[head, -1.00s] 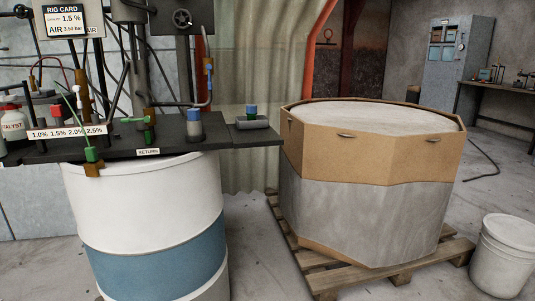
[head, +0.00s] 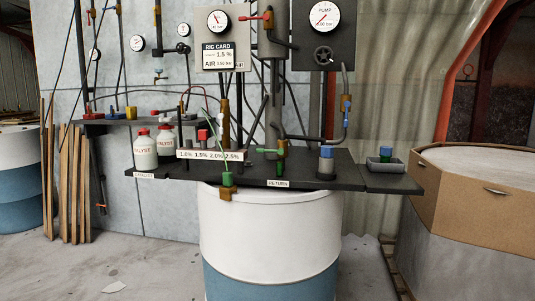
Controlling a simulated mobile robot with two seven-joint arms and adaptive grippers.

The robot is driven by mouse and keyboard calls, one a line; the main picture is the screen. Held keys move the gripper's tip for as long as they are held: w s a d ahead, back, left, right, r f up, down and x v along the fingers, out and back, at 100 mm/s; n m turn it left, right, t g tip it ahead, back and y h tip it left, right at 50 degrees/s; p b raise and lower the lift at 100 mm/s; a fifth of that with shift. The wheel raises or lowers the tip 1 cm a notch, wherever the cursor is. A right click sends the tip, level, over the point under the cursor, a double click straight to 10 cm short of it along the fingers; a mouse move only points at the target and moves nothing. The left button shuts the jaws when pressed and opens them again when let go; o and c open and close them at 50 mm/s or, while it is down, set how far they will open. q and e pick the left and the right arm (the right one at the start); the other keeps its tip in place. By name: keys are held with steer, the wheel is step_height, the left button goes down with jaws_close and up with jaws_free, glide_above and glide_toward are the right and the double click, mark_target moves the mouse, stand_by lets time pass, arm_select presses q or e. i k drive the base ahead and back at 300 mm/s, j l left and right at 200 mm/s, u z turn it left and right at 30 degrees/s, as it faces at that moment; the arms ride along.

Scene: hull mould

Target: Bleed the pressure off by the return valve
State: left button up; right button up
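The return valve (head: 282,158) stands on the dark bench (head: 320,175), just behind the white RETURN label (head: 278,184). It has a dark green body and a green lever (head: 264,151) that points left, roughly level. The pump gauge (head: 325,16) is a round white dial on a grey panel at the upper right; its reading is too small to be sure of. Neither of my grippers shows in the head view, so nothing is seen touching the valve.
A white and blue drum (head: 268,235) stands under the bench. Two catalyst bottles (head: 145,150) and a strip of percentage labels (head: 210,155) are left of the valve. A blue-topped cylinder (head: 326,165) stands to its right. An octagonal carton (head: 475,205) is at the far right.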

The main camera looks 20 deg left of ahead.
mark_target(280, 152)
steer(key=i+j+u, duration=0.2)
steer(key=j, duration=0.25)
steer(key=i+j+u, duration=0.15)
steer(key=i+j, duration=0.2)
steer(key=j+z, duration=0.2)
steer(key=z, duration=1.85)
